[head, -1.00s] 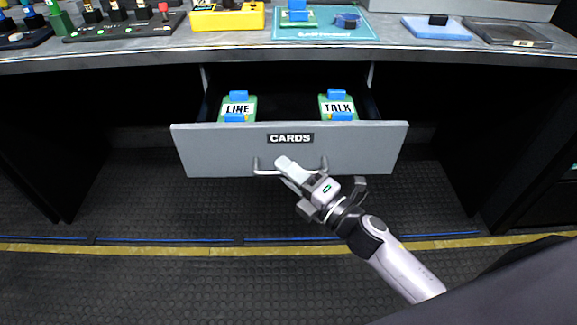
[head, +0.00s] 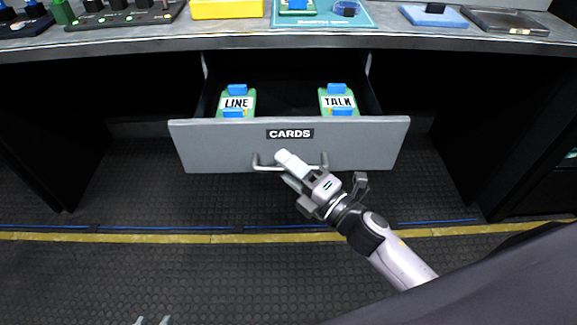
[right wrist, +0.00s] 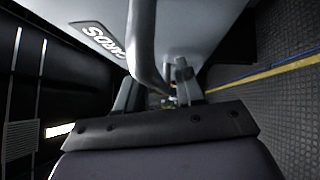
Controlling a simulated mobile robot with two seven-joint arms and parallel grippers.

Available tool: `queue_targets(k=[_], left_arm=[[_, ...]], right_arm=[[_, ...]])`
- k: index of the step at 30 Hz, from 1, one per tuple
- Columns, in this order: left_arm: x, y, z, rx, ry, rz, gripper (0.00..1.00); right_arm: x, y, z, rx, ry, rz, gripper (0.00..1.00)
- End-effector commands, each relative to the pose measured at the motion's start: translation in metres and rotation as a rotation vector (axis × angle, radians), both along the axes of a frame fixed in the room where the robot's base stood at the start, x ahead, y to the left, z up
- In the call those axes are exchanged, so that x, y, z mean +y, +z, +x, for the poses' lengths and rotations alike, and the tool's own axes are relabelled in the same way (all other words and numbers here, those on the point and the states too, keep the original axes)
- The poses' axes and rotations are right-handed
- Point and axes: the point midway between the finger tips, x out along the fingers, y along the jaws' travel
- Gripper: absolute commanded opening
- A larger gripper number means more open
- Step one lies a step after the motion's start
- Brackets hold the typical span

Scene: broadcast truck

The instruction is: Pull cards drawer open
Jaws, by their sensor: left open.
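The grey cards drawer (head: 230,145), labelled CARDS, stands open below the counter, its front out past the counter edge. A green LINE card (head: 236,102) and a green TALK card (head: 338,101) sit inside, each with blue parts. My right gripper (head: 287,166) is at the middle of the drawer's metal handle (head: 262,167). In the right wrist view the handle (right wrist: 143,45) runs down between the fingers (right wrist: 160,95), which are shut on it; the exact contact is partly hidden. My left gripper (head: 151,321) barely shows at the bottom edge, its two fingertips apart, empty and far from the drawer.
The counter (head: 230,43) above carries a yellow box (head: 227,9), a teal mat (head: 330,22), a blue pad (head: 434,16) and a dark tray (head: 507,20). Dark cabinet sides flank the drawer. The floor in front, with a yellow line (head: 190,239), is clear.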

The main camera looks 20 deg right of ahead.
Motion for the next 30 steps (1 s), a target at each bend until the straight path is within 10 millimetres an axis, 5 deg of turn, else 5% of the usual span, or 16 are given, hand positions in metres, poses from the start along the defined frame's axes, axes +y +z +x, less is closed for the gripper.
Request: queue_targets(k=[10,22,30], left_arm=[[-0.002,0.001,0.001,-0.002,0.005,-0.007,0.43],[-0.001,-0.002,0.001,-0.003,0.004,-0.006,0.43],[0.0,-0.003,0.001,-0.002,-0.001,0.001,0.43]], right_arm=[[-0.003,-0.002,-0.006,0.001,0.002,0.0,0.37],[-0.027,-0.009,-0.05,0.002,0.001,0.0,0.37],[-0.035,-0.01,-0.062,0.0,0.001,0.0,0.37]])
